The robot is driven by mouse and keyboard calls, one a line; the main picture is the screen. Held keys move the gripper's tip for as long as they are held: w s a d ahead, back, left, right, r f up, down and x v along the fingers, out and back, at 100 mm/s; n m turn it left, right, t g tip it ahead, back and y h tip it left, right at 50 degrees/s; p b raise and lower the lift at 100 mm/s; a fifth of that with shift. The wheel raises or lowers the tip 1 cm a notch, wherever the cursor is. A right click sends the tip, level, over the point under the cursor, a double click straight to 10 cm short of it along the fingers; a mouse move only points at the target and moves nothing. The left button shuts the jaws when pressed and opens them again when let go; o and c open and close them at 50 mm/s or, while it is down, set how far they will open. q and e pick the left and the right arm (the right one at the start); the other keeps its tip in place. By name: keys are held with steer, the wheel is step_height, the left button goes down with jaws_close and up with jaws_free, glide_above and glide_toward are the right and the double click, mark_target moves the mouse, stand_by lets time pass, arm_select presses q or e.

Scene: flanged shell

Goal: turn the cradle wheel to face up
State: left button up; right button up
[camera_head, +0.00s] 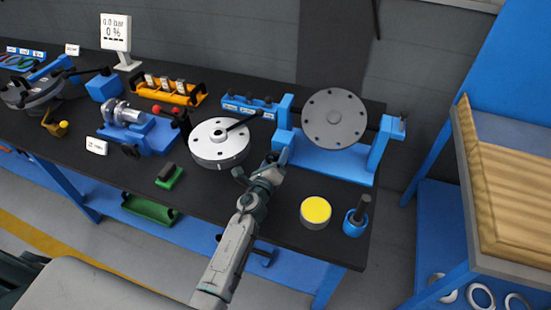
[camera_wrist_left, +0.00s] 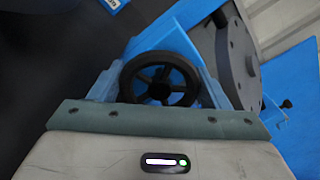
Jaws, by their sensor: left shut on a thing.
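The blue cradle (camera_head: 335,161) stands at the right end of the black table. It carries a grey flanged disc (camera_head: 334,119) with bolt holes, its face turned toward the front and steeply tilted, not flat upward. The black spoked cradle wheel (camera_wrist_left: 160,79) is at the cradle's left side. My left gripper (camera_head: 279,157) is at the lower left of the cradle. In the left wrist view my left gripper (camera_wrist_left: 160,92) has its pale blue fingers on either side of the wheel, shut on its rim. In the head view the wheel is mostly hidden by the gripper. My right gripper is out of view.
A light grey round flange (camera_head: 219,147) with a black handle stands left of my gripper. A yellow-topped puck (camera_head: 315,211) and a blue cup with a dark peg (camera_head: 356,219) stand near the front right edge. A wooden-sided crate (camera_head: 495,185) is farther right.

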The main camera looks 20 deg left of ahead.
arm_select(q)
steer(key=shift+n, duration=0.5)
steer(key=o, duration=0.9)
steer(key=shift+o, duration=0.2)
steer(key=s, duration=1.1)
steer(key=shift+a, duration=0.2)
steer(key=shift+w, duration=0.1)
